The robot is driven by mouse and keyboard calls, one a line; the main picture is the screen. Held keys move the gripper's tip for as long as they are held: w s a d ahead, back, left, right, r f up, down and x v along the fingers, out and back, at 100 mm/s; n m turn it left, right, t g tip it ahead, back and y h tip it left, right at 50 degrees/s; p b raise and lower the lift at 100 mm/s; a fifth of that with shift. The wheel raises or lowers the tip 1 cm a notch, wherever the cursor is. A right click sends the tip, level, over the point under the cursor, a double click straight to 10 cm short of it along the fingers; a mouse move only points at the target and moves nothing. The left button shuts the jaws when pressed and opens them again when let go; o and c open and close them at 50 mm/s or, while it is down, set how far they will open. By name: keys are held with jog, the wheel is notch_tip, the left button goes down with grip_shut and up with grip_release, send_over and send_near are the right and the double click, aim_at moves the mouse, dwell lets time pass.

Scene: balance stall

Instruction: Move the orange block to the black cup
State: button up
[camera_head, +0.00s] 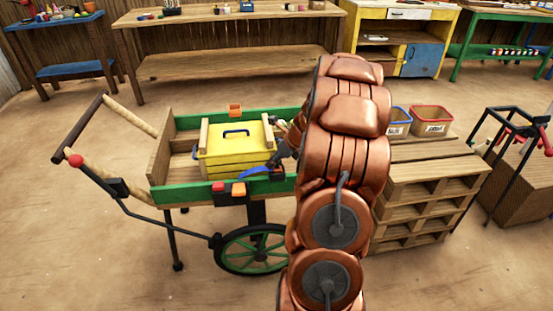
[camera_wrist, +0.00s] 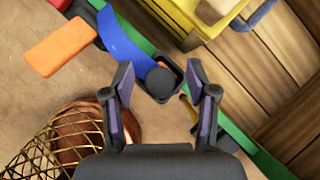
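An orange block (camera_head: 239,189) is at the near green side of the cart, next to a red piece (camera_head: 218,187) with black below it. The orange block also shows at upper left in the wrist view (camera_wrist: 60,45). A black square cup-like thing (camera_wrist: 146,80) with a dark round shape in it appears between my fingertips, with gaps on both sides; I cannot tell its depth. My gripper (camera_wrist: 158,75) is open, its fingers apart and touching nothing visible. In the head view my arm hides part of the gripper (camera_head: 283,150), above the cart's near right side.
A yellow box (camera_head: 233,155) with a blue handle fills the cart's middle. An orange container (camera_head: 235,110) is at the far rail. Wooden crates with bins (camera_head: 432,122) stand right of my arm.

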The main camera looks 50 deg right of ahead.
jog(key=shift+r, duration=0.1)
jog(key=a+v, duration=0.1)
jog(key=v, duration=1)
jog(key=shift+s+d+r, duration=0.2)
jog(key=shift+d+r, duration=0.15)
jog(key=shift+d, duration=0.15)
